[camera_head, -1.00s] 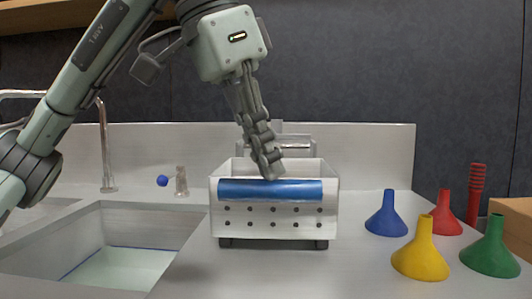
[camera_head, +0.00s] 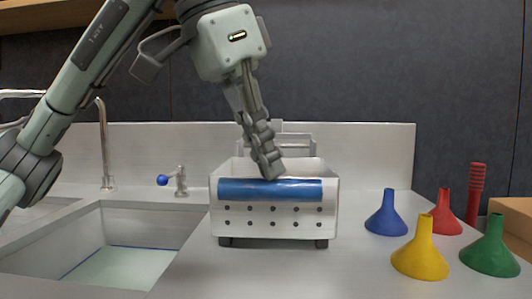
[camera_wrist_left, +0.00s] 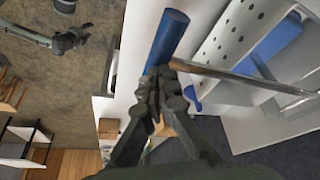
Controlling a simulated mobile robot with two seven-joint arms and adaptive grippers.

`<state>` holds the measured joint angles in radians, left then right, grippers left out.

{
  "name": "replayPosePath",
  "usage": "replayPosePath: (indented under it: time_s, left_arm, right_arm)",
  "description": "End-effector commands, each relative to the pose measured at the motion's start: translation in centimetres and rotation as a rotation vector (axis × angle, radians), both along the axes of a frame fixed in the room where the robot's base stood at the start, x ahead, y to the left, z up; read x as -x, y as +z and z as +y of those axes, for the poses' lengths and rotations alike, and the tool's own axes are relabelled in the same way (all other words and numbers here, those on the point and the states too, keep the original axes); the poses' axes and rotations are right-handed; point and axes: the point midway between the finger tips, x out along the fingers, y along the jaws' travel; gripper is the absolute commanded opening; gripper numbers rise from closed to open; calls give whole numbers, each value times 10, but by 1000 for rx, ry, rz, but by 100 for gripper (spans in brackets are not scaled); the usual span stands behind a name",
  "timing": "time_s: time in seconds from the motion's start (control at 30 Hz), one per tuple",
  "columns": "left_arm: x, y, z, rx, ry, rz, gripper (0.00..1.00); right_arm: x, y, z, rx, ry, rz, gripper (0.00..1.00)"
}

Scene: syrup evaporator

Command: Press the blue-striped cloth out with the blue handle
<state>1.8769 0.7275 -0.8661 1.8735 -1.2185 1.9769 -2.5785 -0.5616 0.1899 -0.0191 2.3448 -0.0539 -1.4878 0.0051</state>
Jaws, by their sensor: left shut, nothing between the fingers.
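The blue handle (camera_head: 240,189) is a thick bar lying level across the upper front of a white perforated box (camera_head: 245,226). In the left wrist view the handle (camera_wrist_left: 168,32) runs up from my fingertips, with a metal rod going off to the right. My left gripper (camera_head: 272,170) points down, shut and empty, with its tips at the handle's upper edge; I cannot tell whether they touch. In the left wrist view the gripper (camera_wrist_left: 160,75) overlaps the handle's near end.
A sink (camera_head: 150,225) with a blue line around its pale bottom is at the left, behind it a tap (camera_head: 104,150) and a blue knob (camera_head: 162,180). Blue (camera_head: 386,217), yellow (camera_head: 422,254), red (camera_head: 445,215) and green (camera_head: 491,250) funnels stand right of the box.

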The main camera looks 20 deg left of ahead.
Motion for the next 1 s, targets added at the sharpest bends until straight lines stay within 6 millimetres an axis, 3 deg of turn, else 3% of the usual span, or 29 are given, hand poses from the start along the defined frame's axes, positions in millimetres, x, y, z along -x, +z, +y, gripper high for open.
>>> replayPosePath:
  time_s: [0.03, 0.27, 0.63, 1.0]
  left_arm:
    - [2, -8, -1, -15, -8, 18, 0]
    - [2, -8, -1, -15, -8, 18, 0]
    - [2, -8, -1, -15, -8, 18, 0]
    - [1, 22, 0, -8, -5, 10, 0]
  right_arm:
    - [0, -1, 0, 0, 0, 0, 40]
    - [-1, 5, 1, 0, 2, -10, 40]
    - [-1, 49, 8, -2, 17, -77, 40]
    - [-6, 3, 2, -10, 5, 0, 40]
